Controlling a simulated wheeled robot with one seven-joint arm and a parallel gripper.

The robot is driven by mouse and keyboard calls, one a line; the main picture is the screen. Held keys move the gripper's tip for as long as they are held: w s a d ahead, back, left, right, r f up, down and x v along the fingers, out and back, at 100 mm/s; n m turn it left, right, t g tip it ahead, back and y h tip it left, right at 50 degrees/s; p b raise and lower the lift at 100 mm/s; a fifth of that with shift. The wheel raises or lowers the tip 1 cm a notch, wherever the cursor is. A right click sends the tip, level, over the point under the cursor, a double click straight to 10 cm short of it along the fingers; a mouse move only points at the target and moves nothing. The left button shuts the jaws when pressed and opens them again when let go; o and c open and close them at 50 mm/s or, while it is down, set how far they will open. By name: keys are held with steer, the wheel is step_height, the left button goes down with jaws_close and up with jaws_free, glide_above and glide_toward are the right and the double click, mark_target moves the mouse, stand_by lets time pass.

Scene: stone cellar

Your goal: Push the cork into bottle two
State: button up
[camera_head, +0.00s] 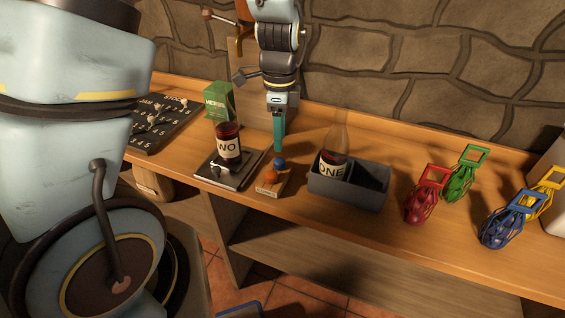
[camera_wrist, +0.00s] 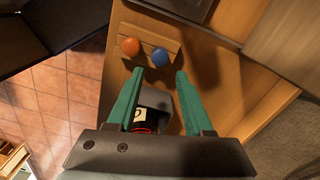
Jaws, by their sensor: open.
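Bottle two (camera_head: 228,141), dark red with a pale label reading "WO", stands upright on a dark flat stand (camera_head: 209,174) on the bench. I cannot make out a cork in either view; whether one sits at the bottle's mouth is unclear. My gripper (camera_head: 279,147) points down, right of bottle two, with teal fingers apart and nothing between the tips. In the wrist view the open fingers (camera_wrist: 158,75) frame part of a dark grey box and a pale label below. A small wooden block (camera_head: 266,190) bears an orange ball (camera_head: 271,177) and a blue ball (camera_head: 280,163).
Bottle one (camera_head: 334,160) stands in a grey divided box (camera_head: 362,193) right of my gripper. A green carton (camera_head: 214,98) stands behind bottle two. A dark numbered board (camera_head: 175,118) lies left. Red (camera_head: 421,208), green (camera_head: 461,182), blue (camera_head: 503,228) and yellow caged objects stand right.

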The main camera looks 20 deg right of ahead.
mark_target(278, 160)
steer(key=shift+a+f+p, duration=0.2)
steer(key=shift+f+p, duration=0.7)
steer(key=shift+f, duration=2.9)
jaws_close()
